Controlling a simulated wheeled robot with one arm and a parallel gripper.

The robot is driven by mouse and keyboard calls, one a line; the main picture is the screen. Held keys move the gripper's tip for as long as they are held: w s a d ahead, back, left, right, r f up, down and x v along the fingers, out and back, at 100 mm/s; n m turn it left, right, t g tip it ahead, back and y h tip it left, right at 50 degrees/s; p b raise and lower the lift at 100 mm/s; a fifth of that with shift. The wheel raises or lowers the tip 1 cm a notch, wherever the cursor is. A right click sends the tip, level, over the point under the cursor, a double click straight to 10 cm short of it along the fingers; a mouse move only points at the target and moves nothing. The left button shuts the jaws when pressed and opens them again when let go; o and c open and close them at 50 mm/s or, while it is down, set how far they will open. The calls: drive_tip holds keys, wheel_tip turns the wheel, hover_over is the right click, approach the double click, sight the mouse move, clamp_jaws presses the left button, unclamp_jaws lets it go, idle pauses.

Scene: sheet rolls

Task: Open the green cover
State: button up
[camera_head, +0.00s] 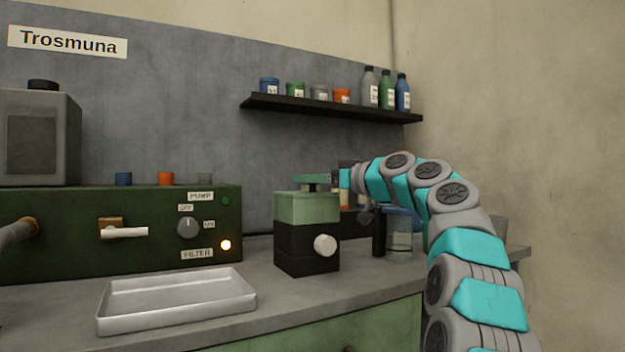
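The green cover (307,208) sits on a black box (306,250) with a round white knob on its front. It appears closed, flush with the box. A flat green handle-like piece (310,179) stands on top of it. My gripper (335,184) is at the upper right of the cover, close to the green piece. The fingers are small and partly hidden, so I cannot tell whether they touch it or are open.
A metal tray (178,300) lies on the counter at left front. A dark green control panel (70,250) with switches and a lit lamp stands behind it. A glass jar (400,240) stands right of the box. A shelf (330,108) holds jars and bottles above.

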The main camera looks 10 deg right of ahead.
clamp_jaws()
idle(1.1)
